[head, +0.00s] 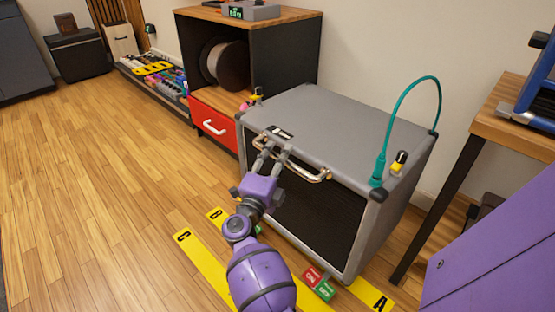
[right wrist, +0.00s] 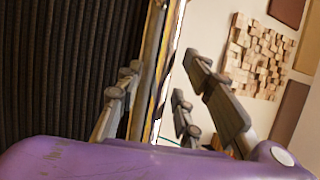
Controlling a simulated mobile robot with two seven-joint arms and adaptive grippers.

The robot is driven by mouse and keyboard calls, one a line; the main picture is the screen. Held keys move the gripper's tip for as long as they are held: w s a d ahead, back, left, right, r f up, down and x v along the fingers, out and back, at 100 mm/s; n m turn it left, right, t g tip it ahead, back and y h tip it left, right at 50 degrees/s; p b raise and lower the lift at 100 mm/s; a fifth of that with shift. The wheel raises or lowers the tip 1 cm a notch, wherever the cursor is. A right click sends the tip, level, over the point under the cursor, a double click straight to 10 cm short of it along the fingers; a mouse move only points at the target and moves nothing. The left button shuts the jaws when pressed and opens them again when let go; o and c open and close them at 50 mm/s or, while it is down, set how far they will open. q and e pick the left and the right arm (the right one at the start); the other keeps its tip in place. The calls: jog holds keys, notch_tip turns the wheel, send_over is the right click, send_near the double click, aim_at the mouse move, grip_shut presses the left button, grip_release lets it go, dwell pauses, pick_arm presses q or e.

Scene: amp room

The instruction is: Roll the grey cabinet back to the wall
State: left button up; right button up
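The grey cabinet (head: 345,122) has a grey top and a dark grille front, and stands right of centre in the head view. A brass-coloured bar handle (head: 312,176) runs along its upper front edge. My right gripper (head: 272,150) is at the left part of this handle, with its fingers apart. In the right wrist view, the fingers (right wrist: 165,100) stand on either side of a shiny strip beside the dark grille (right wrist: 60,70). A gap shows there, and contact with the handle is unclear. My left gripper is in neither view. The wall (head: 385,55) is behind the cabinet.
A wooden-topped shelf unit with a red drawer (head: 213,124) stands left of the cabinet. A wooden table (head: 513,128) is to the right. A teal cable (head: 392,115) arches over the cabinet top. Yellow floor strips lettered A (head: 374,295), B and C lie in front. Open floor is left.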

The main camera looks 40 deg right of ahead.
aim_at(323, 129)
jog(key=shift+c, duration=0.4)
grip_shut()
jog(key=shift+d, duration=0.1)
jog(key=d, duration=0.6)
jog(key=w+d, duration=0.1)
jog(key=d, duration=1.1)
jog(key=shift+w+d+r+p, duration=0.1)
jog(key=shift+w+d+p, duration=0.15)
jog(key=shift+d+p, duration=0.05)
jog(key=shift+d, duration=0.75)
jog(key=shift+r, duration=0.1)
